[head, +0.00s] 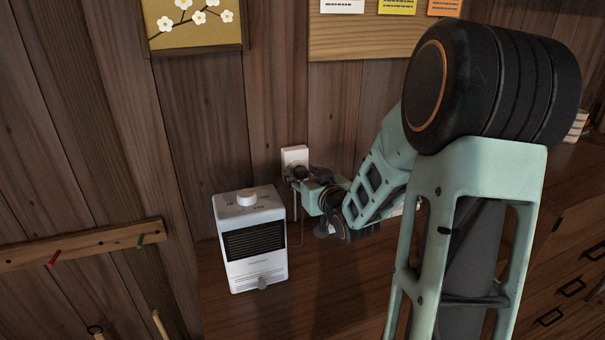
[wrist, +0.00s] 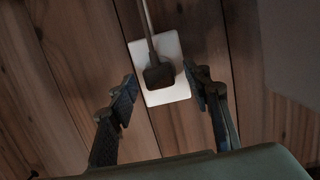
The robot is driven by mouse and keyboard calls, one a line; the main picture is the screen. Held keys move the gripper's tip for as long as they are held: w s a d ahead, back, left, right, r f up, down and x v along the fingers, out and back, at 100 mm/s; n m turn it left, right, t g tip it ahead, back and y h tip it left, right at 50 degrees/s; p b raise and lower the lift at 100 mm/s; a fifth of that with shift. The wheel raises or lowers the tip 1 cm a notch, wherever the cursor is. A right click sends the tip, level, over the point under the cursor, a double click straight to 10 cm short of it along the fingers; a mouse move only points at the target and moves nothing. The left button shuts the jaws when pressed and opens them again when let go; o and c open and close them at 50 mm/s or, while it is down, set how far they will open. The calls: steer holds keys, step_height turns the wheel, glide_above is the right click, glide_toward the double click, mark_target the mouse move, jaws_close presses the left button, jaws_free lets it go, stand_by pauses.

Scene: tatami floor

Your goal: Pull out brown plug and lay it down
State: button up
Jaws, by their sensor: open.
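The brown plug (wrist: 158,75) sits in the white wall outlet (wrist: 178,92), with its cord running up the picture in the wrist view. In the head view the outlet (head: 294,155) is on the wood wall, and the plug there is dark and partly covered by my gripper. My gripper (wrist: 160,90) is open, with one finger on each side of the plug. The left finger stands clear of the plug, and the right finger is near the outlet's edge. I cannot tell how far the fingertips are from the wall.
A white heater (head: 252,240) with a dark grille stands on the wooden top, left of and below the outlet. A peg rail (head: 80,246) is on the wall at left. A flower picture (head: 195,25) and a note board (head: 360,38) hang above.

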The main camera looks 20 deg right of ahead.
jaws_close()
steer(key=shift+s, duration=0.1)
steer(key=shift+s, duration=0.1)
steer(key=shift+s, duration=2.8)
